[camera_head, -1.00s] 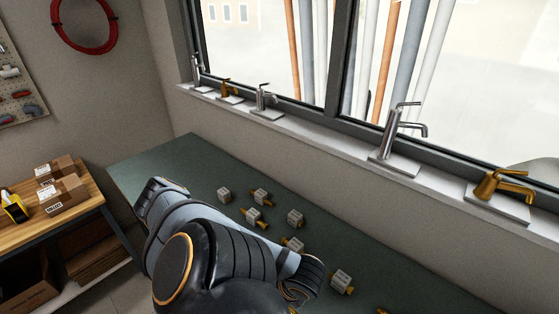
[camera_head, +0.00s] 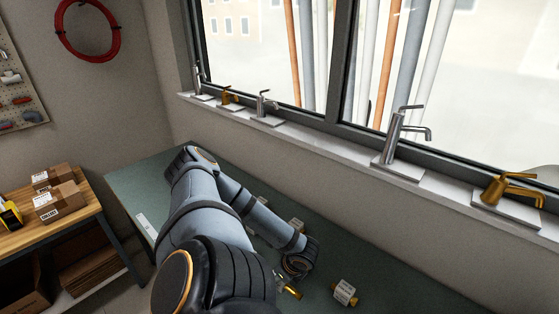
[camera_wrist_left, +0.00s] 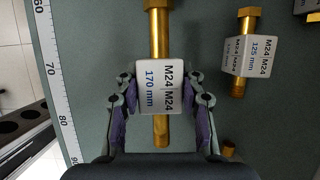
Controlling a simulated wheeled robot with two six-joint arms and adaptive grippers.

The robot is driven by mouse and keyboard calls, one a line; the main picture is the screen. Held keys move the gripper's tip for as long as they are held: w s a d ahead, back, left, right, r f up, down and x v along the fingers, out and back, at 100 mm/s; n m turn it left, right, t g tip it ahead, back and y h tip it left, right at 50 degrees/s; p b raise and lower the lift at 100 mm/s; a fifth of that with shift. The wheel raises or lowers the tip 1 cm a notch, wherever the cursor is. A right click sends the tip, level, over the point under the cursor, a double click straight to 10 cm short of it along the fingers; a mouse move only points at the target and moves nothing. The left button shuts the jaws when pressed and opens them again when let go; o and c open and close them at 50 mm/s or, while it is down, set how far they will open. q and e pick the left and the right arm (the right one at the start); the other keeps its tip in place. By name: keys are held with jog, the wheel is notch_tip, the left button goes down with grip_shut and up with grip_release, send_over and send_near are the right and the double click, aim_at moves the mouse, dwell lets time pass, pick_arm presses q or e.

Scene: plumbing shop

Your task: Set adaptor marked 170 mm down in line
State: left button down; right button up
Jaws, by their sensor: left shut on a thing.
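The adaptor marked M24 M24 170 mm (camera_wrist_left: 158,88), a brass rod through a white label block, is upright in the picture in the left wrist view. My left gripper (camera_wrist_left: 160,98) is shut on its label block, one finger on each side. In the head view my left gripper is mostly hidden behind my wrist, and a brass end (camera_head: 292,292) shows beside it. I cannot tell whether the adaptor touches the bench. A second adaptor, marked 125 mm (camera_wrist_left: 250,56), lies to the right. My right gripper is not in view.
A white measuring scale (camera_wrist_left: 53,78) runs along the green bench (camera_head: 400,295) at left. Another labelled adaptor (camera_head: 345,293) lies right of my wrist. More blocks are partly behind my arm. Taps stand on the window sill (camera_head: 340,155). Cartons sit on a wooden table (camera_head: 60,229).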

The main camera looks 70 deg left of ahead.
pick_arm(q)
jog(key=shift+w+a+f, duration=0.15)
jog(key=f+b, duration=0.2)
jog(key=f, duration=0.1)
jog(key=f+b, duration=0.1)
jog(key=b, duration=0.1)
jog(key=shift+w+a+f, duration=0.1)
jog(key=shift+a+f, duration=0.1)
jog(key=shift+a, duration=0.1)
jog(key=shift+r, duration=0.3)
jog(key=c, duration=1.3)
grip_release()
jog(key=shift+f, duration=0.2)
jog(key=o, duration=0.5)
jog(key=shift+r, duration=0.1)
